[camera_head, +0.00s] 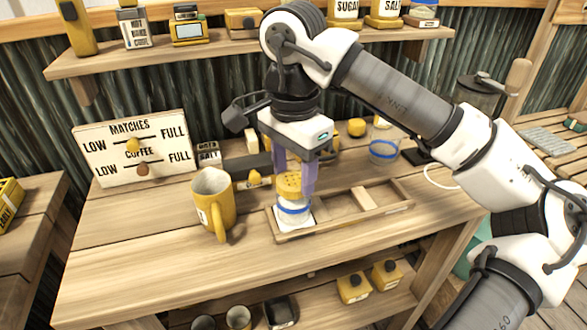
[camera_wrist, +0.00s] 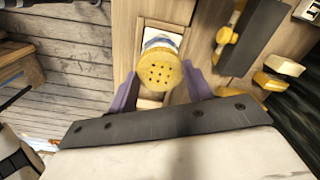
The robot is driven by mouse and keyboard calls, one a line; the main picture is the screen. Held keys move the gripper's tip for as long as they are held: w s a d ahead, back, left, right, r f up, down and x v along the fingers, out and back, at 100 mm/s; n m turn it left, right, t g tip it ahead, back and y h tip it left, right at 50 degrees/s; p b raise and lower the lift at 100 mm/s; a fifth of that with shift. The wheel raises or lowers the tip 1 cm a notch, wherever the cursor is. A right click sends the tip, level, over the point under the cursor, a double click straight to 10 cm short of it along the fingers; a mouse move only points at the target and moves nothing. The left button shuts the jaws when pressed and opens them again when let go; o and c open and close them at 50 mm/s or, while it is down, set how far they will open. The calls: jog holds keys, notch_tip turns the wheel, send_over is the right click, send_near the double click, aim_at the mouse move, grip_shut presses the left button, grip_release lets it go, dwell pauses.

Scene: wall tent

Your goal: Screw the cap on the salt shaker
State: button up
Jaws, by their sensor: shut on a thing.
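The yellow cap (camera_head: 289,186) with holes in its top sits at the mouth of the salt shaker (camera_head: 293,208), a clear body with a blue band. The shaker stands upright in the left end of a wooden tray (camera_head: 341,216). My gripper (camera_head: 296,187) points down with its purple fingers on either side of the cap, shut on it. In the wrist view the cap (camera_wrist: 159,70) lies between the fingers and hides most of the shaker (camera_wrist: 160,38). I cannot tell how tightly the cap sits on the thread.
A yellow mug (camera_head: 213,203) stands close left of the tray. A clear blue-banded jar (camera_head: 383,150) stands behind the tray. A matches and coffee sign (camera_head: 138,150) stands at the back left. The front of the bench is clear. A shelf (camera_head: 240,50) runs above.

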jog(key=m, duration=0.2)
jog(key=shift+m+b, duration=0.4)
jog(key=shift+m, duration=0.6)
jog(key=m, duration=0.2)
jog(key=shift+m+b, duration=0.4)
jog(key=shift+m, duration=0.7)
jog(key=m+b, duration=0.1)
jog(key=m, duration=0.3)
